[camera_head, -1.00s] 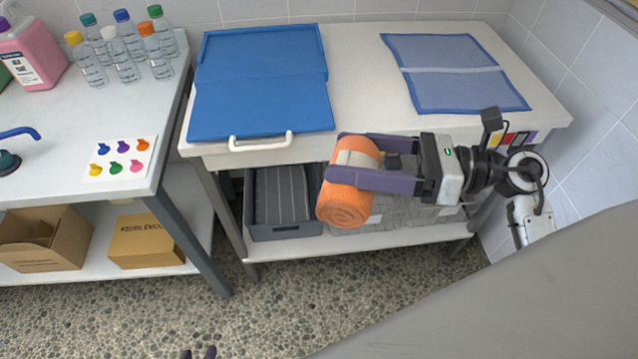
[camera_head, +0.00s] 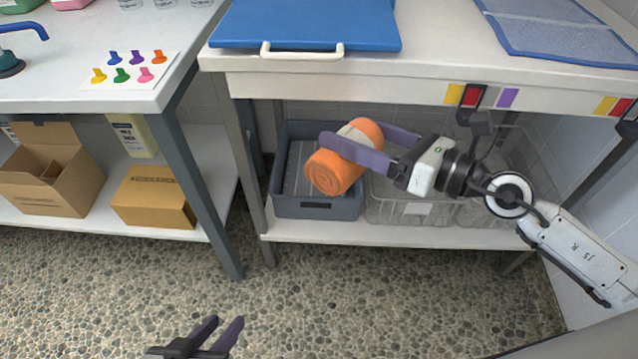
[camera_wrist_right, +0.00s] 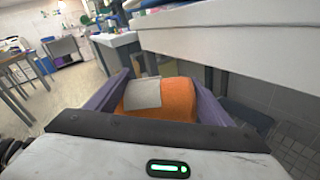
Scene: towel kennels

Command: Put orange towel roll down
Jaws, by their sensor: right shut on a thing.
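My right gripper (camera_head: 371,145) is shut on the orange towel roll (camera_head: 330,170), which has a pale band around it. In the head view the roll is in front of and above the grey bin (camera_head: 318,208) on the lower shelf; I cannot tell whether it touches the bin. The roll (camera_wrist_right: 172,100) also shows between the purple fingers in the right wrist view, with its pale band to the left. My left gripper (camera_head: 222,332) is low over the floor at the bottom of the head view, its two fingers apart and nothing between them.
Wire baskets (camera_head: 412,212) stand right of the grey bin on the lower shelf (camera_head: 340,231). The white tabletop (camera_head: 430,75) overhangs them, with a blue board (camera_head: 310,22) on top. Cardboard boxes (camera_head: 155,198) sit under the left table. The floor in front is clear.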

